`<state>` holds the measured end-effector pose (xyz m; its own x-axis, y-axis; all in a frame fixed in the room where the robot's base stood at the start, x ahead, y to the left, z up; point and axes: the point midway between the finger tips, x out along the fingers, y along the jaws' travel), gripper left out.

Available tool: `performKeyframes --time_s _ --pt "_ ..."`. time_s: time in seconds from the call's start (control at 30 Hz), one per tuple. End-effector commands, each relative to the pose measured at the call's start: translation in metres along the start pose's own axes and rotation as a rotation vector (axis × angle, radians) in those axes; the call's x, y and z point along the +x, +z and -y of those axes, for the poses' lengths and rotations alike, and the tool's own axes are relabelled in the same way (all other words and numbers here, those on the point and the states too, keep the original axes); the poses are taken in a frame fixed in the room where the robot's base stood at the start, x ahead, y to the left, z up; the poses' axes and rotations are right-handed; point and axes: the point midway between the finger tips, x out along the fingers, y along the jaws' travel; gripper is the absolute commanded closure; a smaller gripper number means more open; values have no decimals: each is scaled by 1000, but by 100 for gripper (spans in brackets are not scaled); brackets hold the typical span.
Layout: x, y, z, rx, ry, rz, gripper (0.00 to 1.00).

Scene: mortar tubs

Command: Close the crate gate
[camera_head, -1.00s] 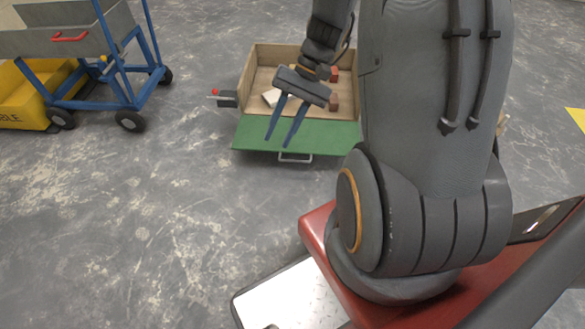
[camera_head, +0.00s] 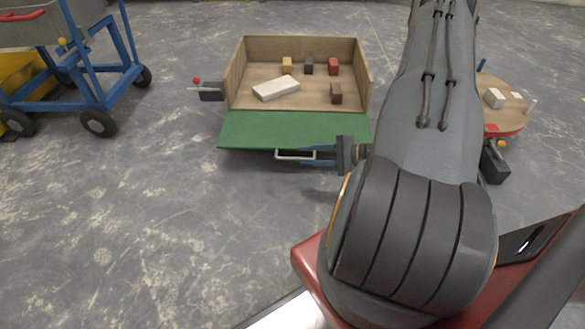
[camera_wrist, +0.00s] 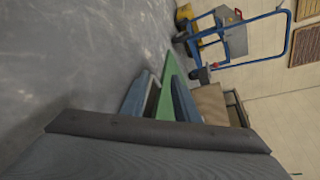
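The wooden crate (camera_head: 306,47) stands on the floor with its green gate (camera_head: 265,129) folded down at the front, towards me. A pale metal handle (camera_head: 296,158) sits on the gate's outer edge. My gripper (camera_head: 305,156) is low at the right of the handle, its blue fingers pointing left along the gate's edge. The fingers are apart, with their tips close to or around the handle; I cannot tell if they touch it. In the wrist view, the green gate (camera_wrist: 166,92) shows between the open fingers (camera_wrist: 160,80).
Inside the crate lie a white slab (camera_head: 276,89) and several small blocks (camera_head: 333,66). A dark bracket with a red knob (camera_head: 210,91) sticks out at the crate's left. A blue cart (camera_head: 95,85) stands at left, a round table (camera_head: 505,115) at right. The front floor is clear.

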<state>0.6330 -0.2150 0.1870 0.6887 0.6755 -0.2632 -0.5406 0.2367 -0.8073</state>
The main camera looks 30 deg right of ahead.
Motion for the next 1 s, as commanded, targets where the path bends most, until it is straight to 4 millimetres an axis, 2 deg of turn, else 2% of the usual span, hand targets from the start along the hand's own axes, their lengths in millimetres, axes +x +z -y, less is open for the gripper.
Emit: performKeyframes --time_s 0.03,0.1,0.23,0.37,0.8,1.0 --pt "1 -19 -15 7 -33 -24 72" --pt "-1 -34 -23 7 -71 -51 72" --pt "-4 -49 -31 7 -109 -81 72" --pt "3 -53 -32 6 -119 -87 72" --pt "63 -58 -25 7 -117 -86 72" --pt "72 -58 -23 7 -117 -87 72"
